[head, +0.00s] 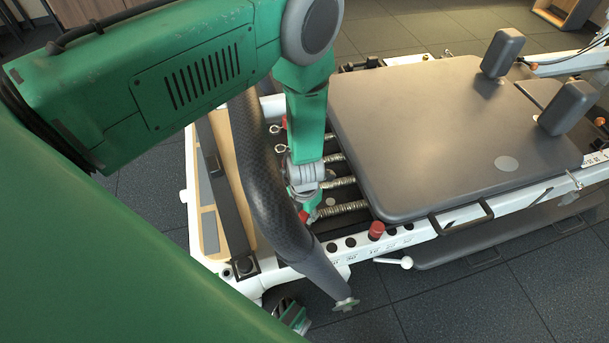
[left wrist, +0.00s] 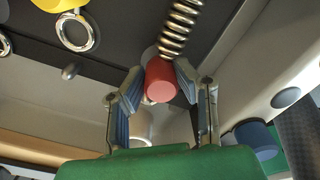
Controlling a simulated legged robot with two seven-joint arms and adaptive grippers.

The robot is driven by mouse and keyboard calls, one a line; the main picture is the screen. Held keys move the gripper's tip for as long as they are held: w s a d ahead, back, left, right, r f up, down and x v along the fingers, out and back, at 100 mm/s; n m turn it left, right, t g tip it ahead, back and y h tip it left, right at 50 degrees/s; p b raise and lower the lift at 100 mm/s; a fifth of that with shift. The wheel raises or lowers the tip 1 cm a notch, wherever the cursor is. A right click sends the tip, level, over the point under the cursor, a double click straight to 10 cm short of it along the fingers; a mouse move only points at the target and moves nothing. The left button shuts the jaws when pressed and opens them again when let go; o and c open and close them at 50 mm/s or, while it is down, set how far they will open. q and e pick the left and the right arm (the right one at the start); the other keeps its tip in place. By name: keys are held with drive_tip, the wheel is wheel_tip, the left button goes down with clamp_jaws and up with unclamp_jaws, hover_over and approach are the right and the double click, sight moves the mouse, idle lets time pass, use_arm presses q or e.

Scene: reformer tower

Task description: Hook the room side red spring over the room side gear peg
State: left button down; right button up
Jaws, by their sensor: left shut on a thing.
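My left gripper (head: 306,204) is over the spring end of the reformer, near the room side rail. In the left wrist view its two fingers (left wrist: 160,88) are closed on either side of a red cylindrical spring end (left wrist: 161,82). The coiled metal spring (left wrist: 178,28) runs up from it. In the head view this spring (head: 345,208) is the nearest of several and runs to the carriage; its red end is mostly hidden by my gripper. I cannot surely pick out the gear peg. A small dark peg (left wrist: 70,71) stands left of the fingers.
The padded carriage (head: 440,130) fills the right. A white rail (head: 345,255) with dark holes and a red knob (head: 376,230) runs along the near side. A blue cylinder (left wrist: 258,145) stands right of the fingers. A yellow-ended ring (left wrist: 78,32) lies at upper left.

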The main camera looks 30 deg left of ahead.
sight(304, 212)
use_arm(q)
drive_tip(key=shift+f, duration=0.2)
drive_tip(key=c, duration=0.9)
unclamp_jaws()
drive_tip(key=shift+o, duration=0.2)
drive_tip(key=shift+r+p, duration=2.4)
drive_tip(key=shift+r, duration=0.6)
drive_tip(key=shift+d, duration=0.1)
